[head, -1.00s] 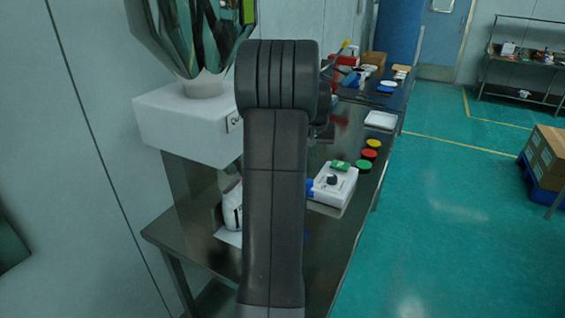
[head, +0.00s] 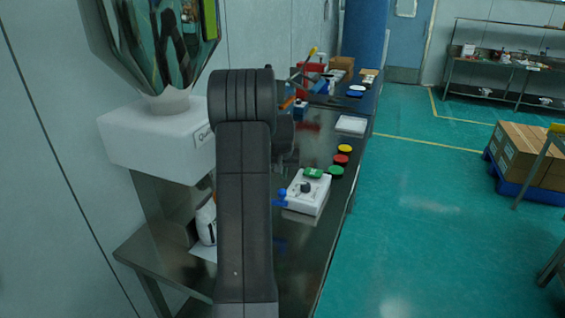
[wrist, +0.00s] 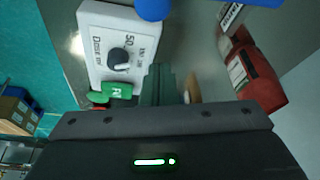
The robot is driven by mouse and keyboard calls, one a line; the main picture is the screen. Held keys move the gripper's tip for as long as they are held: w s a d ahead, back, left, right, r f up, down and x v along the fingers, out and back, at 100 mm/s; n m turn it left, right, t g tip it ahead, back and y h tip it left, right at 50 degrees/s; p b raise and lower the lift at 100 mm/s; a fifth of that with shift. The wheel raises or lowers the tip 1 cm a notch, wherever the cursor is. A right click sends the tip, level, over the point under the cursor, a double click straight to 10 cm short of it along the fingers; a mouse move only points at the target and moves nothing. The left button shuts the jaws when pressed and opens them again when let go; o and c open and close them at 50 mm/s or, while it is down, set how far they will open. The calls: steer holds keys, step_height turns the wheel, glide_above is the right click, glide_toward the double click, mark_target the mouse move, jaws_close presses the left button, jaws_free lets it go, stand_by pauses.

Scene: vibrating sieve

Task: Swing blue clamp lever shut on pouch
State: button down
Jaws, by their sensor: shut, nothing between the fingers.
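A blue lever-like part (head: 281,199) shows at the left edge of a white control box in the head view. In the wrist view a rounded blue part (wrist: 153,9) is cut off by the top edge, beside that box. I cannot tell its swing angle. A white item with dark print (head: 207,221), possibly the pouch, stands left of my arm and is partly hidden by it. My gripper (wrist: 160,80) shows in the wrist view with its dark fingers together and empty, apart from the blue part.
The white control box (head: 306,192) has a black knob and a green switch. Green, red (head: 341,160) and yellow buttons lie beyond it, then a white tray (head: 351,124). A red labelled container (wrist: 252,80) is at right in the wrist view. A large machine (head: 155,140) stands left.

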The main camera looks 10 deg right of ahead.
mark_target(281, 190)
steer(key=shift+s+a+f+p, duration=0.25)
steer(key=shift+s+f+p, duration=0.1)
steer(key=shift+s+f, duration=0.35)
steer(key=shift+s+a+f+p, duration=0.2)
steer(key=shift+s+f+p, duration=0.2)
steer(key=shift+s, duration=0.5)
steer(key=shift+f, duration=0.1)
steer(key=s+b, duration=0.1)
steer(key=s+m+b, duration=0.1)
steer(key=shift+a+f+m+h+b, duration=0.2)
steer(key=shift+a+m+h+b, duration=0.1)
steer(key=shift+a+b, duration=0.1)
steer(key=s+a+m+b, duration=0.1)
steer(key=s+a+b, duration=0.5)
steer(key=s, duration=0.1)
steer(key=shift+a+r+m+b, duration=0.2)
steer(key=shift+a+m+b, duration=0.1)
steer(key=shift+a, duration=0.05)
steer(key=shift+s, duration=0.1)
steer(key=v, duration=1.4)
steer(key=shift+w+a, duration=0.25)
